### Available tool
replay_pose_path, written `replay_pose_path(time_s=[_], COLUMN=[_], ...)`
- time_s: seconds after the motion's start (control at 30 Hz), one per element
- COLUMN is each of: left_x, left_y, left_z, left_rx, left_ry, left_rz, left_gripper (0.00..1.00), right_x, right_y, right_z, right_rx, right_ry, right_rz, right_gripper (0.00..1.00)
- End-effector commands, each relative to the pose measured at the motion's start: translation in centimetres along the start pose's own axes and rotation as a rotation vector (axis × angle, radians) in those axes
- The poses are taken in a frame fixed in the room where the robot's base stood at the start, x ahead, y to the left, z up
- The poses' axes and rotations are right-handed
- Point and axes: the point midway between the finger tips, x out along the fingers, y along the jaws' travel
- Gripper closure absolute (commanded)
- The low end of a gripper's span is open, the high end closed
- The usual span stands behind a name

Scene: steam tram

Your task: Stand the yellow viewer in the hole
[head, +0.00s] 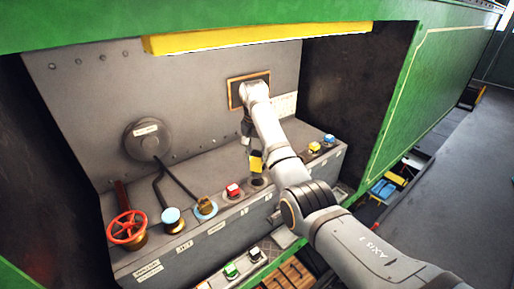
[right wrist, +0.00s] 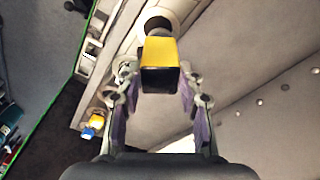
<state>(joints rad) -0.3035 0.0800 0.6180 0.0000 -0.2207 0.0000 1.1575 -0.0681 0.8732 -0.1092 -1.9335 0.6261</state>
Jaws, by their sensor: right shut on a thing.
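The yellow viewer (head: 256,162) is a small yellow block with a dark end. It also shows in the right wrist view (right wrist: 160,53). My right gripper (head: 250,148) is shut on it, with a finger on each side in the right wrist view (right wrist: 160,85). The hole (right wrist: 157,24) is a dark round opening in a pale ring, just beyond the viewer in the right wrist view. In the head view the viewer is over the grey ledge, above a dark spot (head: 258,183) that looks like the hole. My left gripper is not in view.
The ledge holds a red handwheel (head: 127,226), a blue-topped knob (head: 171,217), a yellow-brown piece in a blue ring (head: 206,206) and a red block (head: 233,190). Yellow (head: 314,148) and blue (head: 329,139) blocks stand right of my arm. A grey wall rises behind.

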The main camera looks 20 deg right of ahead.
Motion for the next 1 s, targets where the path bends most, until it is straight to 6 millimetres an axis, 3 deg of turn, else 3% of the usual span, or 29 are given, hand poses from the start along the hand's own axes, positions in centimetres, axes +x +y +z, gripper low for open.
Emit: replay_pose_path(time_s=[0.1,0.17,0.53,0.9,0.93,1.0], left_x=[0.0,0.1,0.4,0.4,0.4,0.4], left_y=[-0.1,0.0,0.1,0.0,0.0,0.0], left_z=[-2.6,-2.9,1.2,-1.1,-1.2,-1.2], left_rx=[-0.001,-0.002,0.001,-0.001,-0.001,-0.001], left_ry=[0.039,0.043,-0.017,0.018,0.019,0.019], left_rz=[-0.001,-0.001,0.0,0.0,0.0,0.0], left_gripper=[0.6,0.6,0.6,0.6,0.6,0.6], right_x=[0.9,1.5,3.6,3.8,3.8,3.8], right_y=[0.0,0.0,0.0,0.0,0.0,0.0], right_z=[0.1,0.2,0.4,0.4,0.4,0.4], right_rx=[0.0,0.0,0.001,0.001,0.001,0.001], right_ry=[-0.001,0.0,0.0,0.0,0.0,0.0], right_rz=[0.001,0.0,-0.001,-0.001,-0.001,-0.001], right_gripper=[1.0,1.0,1.0,1.0,0.59,0.5])
